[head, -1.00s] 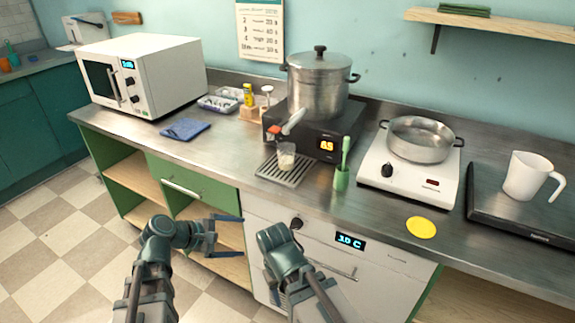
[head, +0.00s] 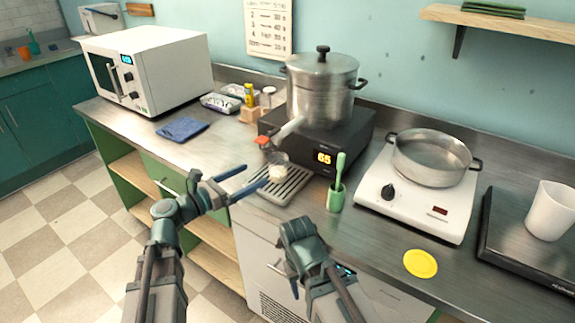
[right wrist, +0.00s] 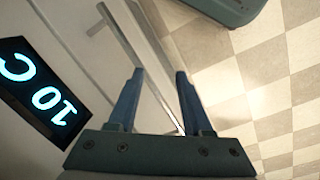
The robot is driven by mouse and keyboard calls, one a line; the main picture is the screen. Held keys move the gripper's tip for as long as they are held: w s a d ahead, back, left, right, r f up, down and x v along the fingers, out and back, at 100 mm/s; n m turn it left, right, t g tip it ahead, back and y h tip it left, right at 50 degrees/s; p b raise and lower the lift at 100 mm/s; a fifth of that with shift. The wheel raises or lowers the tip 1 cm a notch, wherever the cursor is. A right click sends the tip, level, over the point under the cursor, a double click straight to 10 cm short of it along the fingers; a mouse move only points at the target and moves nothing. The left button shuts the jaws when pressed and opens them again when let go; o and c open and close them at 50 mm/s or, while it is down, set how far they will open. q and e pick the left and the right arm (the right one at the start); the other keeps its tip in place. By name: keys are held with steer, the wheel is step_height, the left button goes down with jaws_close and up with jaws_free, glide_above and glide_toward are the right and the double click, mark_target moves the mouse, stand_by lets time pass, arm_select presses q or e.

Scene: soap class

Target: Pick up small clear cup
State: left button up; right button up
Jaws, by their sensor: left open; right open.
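The small clear cup (head: 279,171) stands upright on the slotted drip tray (head: 284,190), below the spout of the dark heater. It has pale contents. My left gripper (head: 256,175) is open and empty, its fingers pointing right toward the cup, just short of it at the tray's left side. My right gripper (right wrist: 158,75) is open and empty in the right wrist view, in front of the white cabinet front.
A large steel pot (head: 322,90) sits on the dark heater (head: 345,134) behind the cup. A green holder (head: 336,198) stands right of the tray. A hot plate (head: 420,205) with a pan (head: 432,160) is further right. A blue cloth (head: 183,129) and microwave (head: 150,70) are left.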

mark_target(285, 159)
arm_select(q)
steer(key=x, duration=0.8)
steer(key=shift+w+d, duration=0.15)
steer(key=shift+d, duration=0.1)
steer(key=shift+f+x, duration=0.1)
steer(key=shift+x, duration=1.25)
steer(key=shift+f+x, duration=0.15)
steer(key=shift+x, duration=1.2)
steer(key=c, duration=1.5)
arm_select(e)
steer(key=shift+f, duration=0.2)
arm_select(q)
steer(key=shift+r, duration=0.25)
arm_select(e)
steer(key=shift+r, duration=0.25)
